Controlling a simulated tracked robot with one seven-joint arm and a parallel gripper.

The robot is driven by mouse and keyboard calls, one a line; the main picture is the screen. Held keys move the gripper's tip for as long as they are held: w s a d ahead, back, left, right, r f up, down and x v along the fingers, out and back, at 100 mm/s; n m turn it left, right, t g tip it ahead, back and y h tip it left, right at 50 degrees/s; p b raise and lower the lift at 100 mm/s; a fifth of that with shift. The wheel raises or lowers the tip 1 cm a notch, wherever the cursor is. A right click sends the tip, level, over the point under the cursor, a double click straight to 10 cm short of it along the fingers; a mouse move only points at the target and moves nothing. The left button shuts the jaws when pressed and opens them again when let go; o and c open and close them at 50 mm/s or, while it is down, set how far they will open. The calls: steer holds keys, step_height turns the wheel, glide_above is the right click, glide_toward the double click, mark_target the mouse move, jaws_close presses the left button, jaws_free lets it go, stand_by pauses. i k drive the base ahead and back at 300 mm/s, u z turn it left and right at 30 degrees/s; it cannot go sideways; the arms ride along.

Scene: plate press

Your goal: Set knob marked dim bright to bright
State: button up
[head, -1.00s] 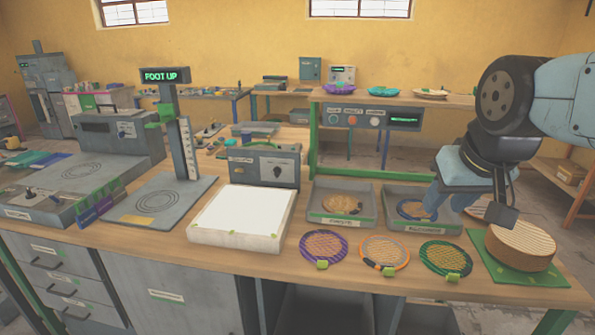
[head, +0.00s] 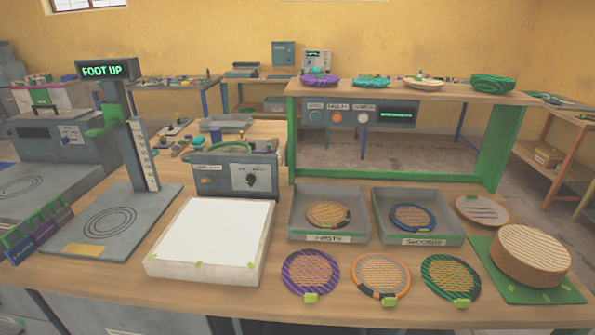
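A small grey control box (head: 205,182) stands behind the white-topped panel (head: 220,232) in the head view. A dark round knob (head: 251,179) sits on a pale plate on the right of its front face. The lettering around the knob is too small to read, so I cannot tell its setting. A label strip shows on the left of the box's front. My gripper and arm are outside the view.
A press with a FOOT UP display (head: 104,70) stands left of the box. A tray (head: 328,228) and a second tray (head: 418,229) sit to the right, each holding a disc. Three more discs lie in front. A green-framed shelf (head: 400,90) rises behind.

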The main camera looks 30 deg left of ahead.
mark_target(250, 178)
steer(key=z, duration=0.3)
steer(key=k, duration=0.95)
steer(key=u, duration=0.95)
steer(key=i, duration=1.05)
steer(key=u, duration=0.1)
